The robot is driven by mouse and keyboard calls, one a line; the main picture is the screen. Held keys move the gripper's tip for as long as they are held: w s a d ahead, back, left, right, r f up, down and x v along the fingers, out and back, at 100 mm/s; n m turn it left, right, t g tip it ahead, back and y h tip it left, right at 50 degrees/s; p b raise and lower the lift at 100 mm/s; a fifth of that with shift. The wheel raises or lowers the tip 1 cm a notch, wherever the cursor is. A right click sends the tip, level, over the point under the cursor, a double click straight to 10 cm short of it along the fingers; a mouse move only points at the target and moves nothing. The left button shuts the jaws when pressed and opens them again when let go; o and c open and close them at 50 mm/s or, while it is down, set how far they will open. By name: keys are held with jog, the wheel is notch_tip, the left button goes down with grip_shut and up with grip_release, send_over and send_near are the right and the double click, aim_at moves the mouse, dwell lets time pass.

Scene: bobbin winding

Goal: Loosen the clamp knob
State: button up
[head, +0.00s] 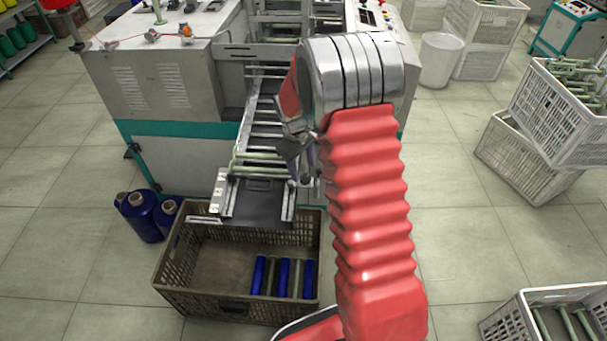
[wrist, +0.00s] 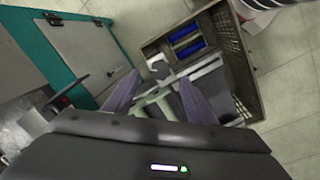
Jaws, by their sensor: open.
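My gripper (head: 297,160) is over the outfeed chute (head: 258,205) of the winding machine, beside a few pale green bobbins. In the wrist view, my gripper (wrist: 158,80) has its two fingers spread apart, with nothing held between them. Pale green bobbins (wrist: 157,105) and a grey metal part of the chute (wrist: 160,68) show behind the gap. I cannot pick out the clamp knob for certain in either view; my arm hides part of the chute and machine in the head view.
A brown crate (head: 170,262) with blue and green bobbins stands below the chute. Blue thread cones (head: 142,215) stand to its left. The white machine body (head: 165,75) rises behind. White crates (head: 530,155) are at the right; open floor lies between.

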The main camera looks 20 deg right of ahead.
aim_at(305, 177)
jog(key=shift+w+d+f, duration=0.1)
jog(key=shift+d+f, duration=0.05)
jog(key=shift+f, duration=0.85)
jog(key=shift+w+d+f, duration=0.1)
jog(key=shift+f, duration=0.9)
jog(key=c, duration=1)
jog(key=shift+m, duration=1.1)
jog(key=shift+c, duration=0.2)
jog(key=o, duration=1)
jog(key=shift+o, duration=0.2)
jog(key=shift+r, duration=0.1)
notch_tip(305, 177, up, 13)
jog(key=a, duration=0.1)
jog(key=shift+s+a+r, duration=0.2)
jog(key=shift+s+a, duration=0.05)
jog(key=shift+s, duration=0.1)
